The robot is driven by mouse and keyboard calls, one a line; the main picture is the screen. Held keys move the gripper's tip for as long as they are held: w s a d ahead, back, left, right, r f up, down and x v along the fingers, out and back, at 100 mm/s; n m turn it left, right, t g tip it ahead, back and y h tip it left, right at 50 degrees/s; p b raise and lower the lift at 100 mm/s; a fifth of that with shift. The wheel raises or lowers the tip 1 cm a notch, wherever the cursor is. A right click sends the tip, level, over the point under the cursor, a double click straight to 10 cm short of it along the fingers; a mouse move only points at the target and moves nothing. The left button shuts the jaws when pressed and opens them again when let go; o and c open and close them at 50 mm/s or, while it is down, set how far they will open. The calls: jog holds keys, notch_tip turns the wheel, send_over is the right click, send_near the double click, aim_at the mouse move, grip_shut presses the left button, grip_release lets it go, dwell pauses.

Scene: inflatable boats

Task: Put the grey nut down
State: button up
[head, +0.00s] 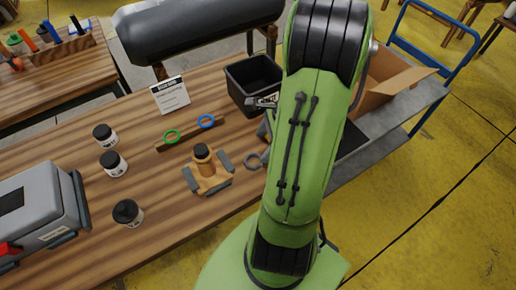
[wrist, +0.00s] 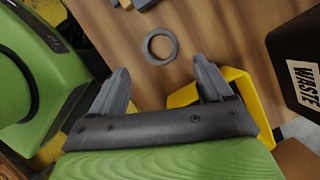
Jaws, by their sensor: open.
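The grey nut (wrist: 149,37), a flat ring with a wide hole, lies flat on the wooden table in the wrist view. In the head view the grey nut (head: 251,161) lies just left of my green arm, right of the orange fitting. My gripper (wrist: 162,80) is open, its two grey fingers spread wide with nothing between them. The nut is beyond the fingertips and apart from them. In the head view my arm hides most of the gripper.
A black waste bin (head: 238,92) stands behind the nut. An orange fitting with a black cap (head: 203,160) and grey pieces around it is left of the nut. Green (head: 172,136) and blue rings (head: 206,121) sit on a wooden rack. A yellow object (wrist: 258,97) is by the right finger.

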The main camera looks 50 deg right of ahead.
jog(key=p+v, duration=0.1)
jog(key=v, duration=0.4)
jog(key=w+a+r+n+h, duration=0.2)
jog(key=w+a+r+n, duration=0.1)
jog(key=a+r+n, duration=0.4)
jog(key=s+a+r+n+t, duration=0.1)
jog(key=s+a+r+n, duration=0.2)
jog(key=a+n, duration=0.4)
jog(key=s+a+r+n+t+h, duration=0.1)
jog(key=s+a+r+n, duration=0.2)
jog(key=a+n, duration=0.4)
jog(key=r+n, duration=0.1)
jog(key=n, duration=0.3)
jog(key=shift+a+r+n+t+h, duration=0.15)
jog(key=shift+r+n+t+h, duration=0.15)
jog(key=shift+n+t, duration=0.1)
